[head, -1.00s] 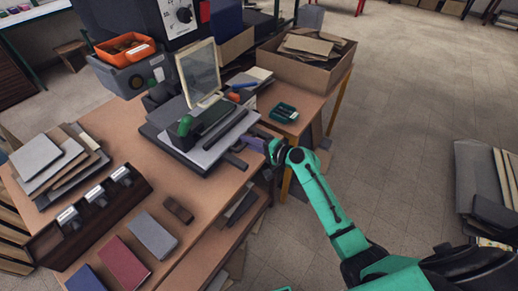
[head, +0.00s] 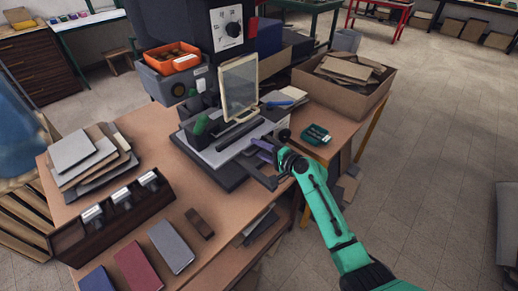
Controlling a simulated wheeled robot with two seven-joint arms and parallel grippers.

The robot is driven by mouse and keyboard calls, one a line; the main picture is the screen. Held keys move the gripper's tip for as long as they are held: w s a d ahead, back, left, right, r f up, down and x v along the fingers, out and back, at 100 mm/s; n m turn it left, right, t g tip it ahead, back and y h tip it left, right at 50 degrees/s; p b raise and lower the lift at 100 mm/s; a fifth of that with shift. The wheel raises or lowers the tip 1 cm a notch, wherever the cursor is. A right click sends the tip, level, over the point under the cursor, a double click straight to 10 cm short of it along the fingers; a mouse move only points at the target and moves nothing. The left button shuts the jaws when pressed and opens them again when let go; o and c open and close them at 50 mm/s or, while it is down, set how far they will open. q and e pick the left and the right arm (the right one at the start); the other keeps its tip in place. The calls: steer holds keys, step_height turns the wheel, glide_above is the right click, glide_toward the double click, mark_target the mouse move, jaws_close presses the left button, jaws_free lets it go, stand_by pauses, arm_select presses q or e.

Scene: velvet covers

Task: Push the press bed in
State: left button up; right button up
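The press bed (head: 222,154) is a dark slab with a light grey plate on the bench, below the dark press. A green-handled item and a dark bar lie on it, and a clear framed guard (head: 239,88) stands upright over it. A dark handle bar (head: 262,180) sticks out from its front right side. My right gripper (head: 262,149), with purple-grey fingers, is close to the bed's front right edge, just above the handle bar. I cannot tell if it touches, or how far the fingers are apart. My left gripper is out of view.
The press body (head: 185,35) with its dial stands behind. An orange tray (head: 171,58) sits on a grey bin. A dark rack (head: 112,215), a stack of boards (head: 85,155) and covers lie left.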

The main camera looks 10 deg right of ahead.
steer(key=b+v, duration=0.1)
steer(key=v, duration=1.3)
steer(key=shift+s+d, duration=0.15)
steer(key=shift+s, duration=0.1)
steer(key=shift+r, duration=0.1)
